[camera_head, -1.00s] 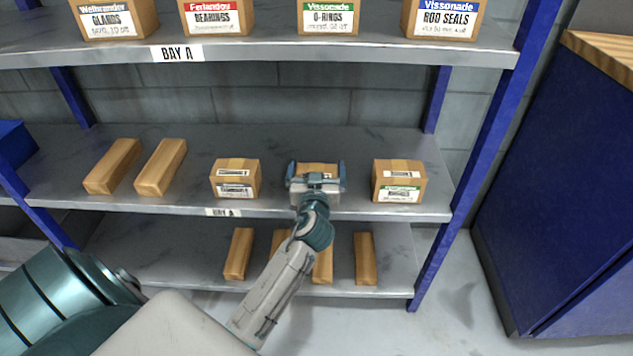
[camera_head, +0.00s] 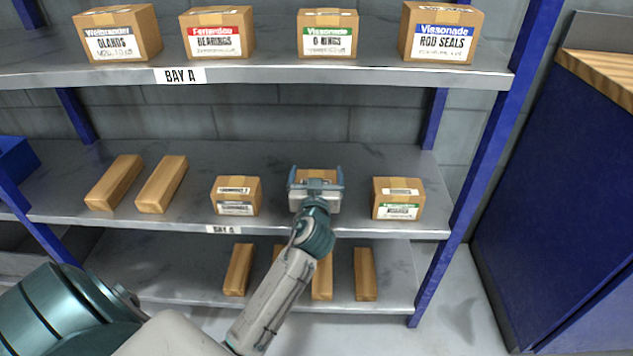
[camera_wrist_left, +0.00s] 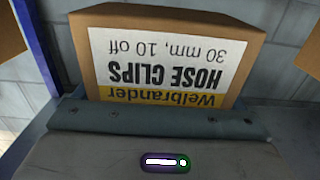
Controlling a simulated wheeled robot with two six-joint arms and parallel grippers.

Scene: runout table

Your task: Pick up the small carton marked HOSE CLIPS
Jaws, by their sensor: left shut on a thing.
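The small brown carton marked HOSE CLIPS (camera_wrist_left: 175,60) fills the middle of the left wrist view, its Welbrander label upside down there. In the head view only its top (camera_head: 316,175) shows, behind my left gripper (camera_head: 316,182) at the middle shelf. My left gripper has its two fingers at the carton's sides and is shut on it. The carton's underside is hidden, so a gap beneath it does not show directly. My right gripper is not in view.
On the middle shelf (camera_head: 280,155), one carton (camera_head: 236,196) stands left of the held one and another (camera_head: 397,199) right. Two long boxes (camera_head: 161,184) lie farther left. The upper shelf (camera_head: 330,72) runs above; a blue post (camera_head: 478,160) stands right.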

